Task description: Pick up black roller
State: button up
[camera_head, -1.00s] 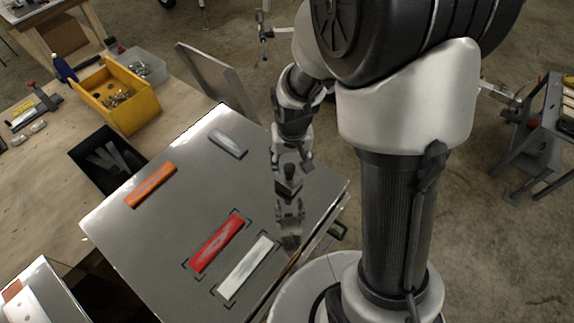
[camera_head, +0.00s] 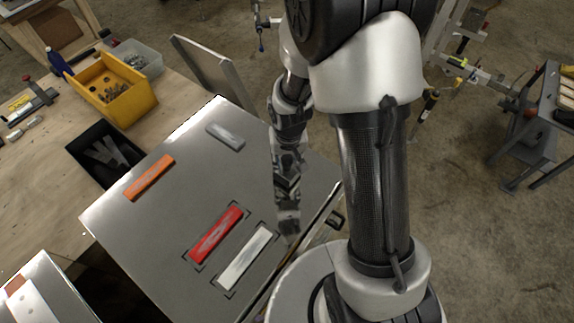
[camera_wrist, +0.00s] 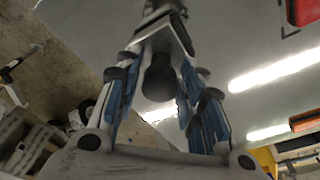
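A dark, rounded piece that looks like the black roller (camera_wrist: 158,82) shows in the wrist view between my gripper's blue-padded fingers. My gripper (camera_wrist: 160,98) is open, with one finger on each side of this piece and narrow gaps visible. In the head view my gripper (camera_head: 288,183) points down over the right part of the shiny metal top (camera_head: 180,220). The metal mirrors it, so contact with the surface is hard to judge. I cannot make out the roller in the head view, where the gripper covers that spot.
Orange (camera_head: 149,178), red (camera_head: 216,233), white (camera_head: 245,257) and grey (camera_head: 226,136) bars lie on the metal top, left of my gripper. A yellow bin (camera_head: 115,92) and a black bin (camera_head: 104,155) stand on the wooden table behind. An upright panel (camera_head: 210,70) rises beyond the top's far edge.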

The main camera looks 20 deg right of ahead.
grip_shut()
jog(key=shift+r, duration=0.15)
notch_tip(320, 180, up, 20)
dwell(0.8)
jog(key=shift+c, duration=1.3)
grip_release()
jog(key=c, duration=0.3)
jog(key=shift+f, duration=0.2)
jog(key=shift+c, duration=0.2)
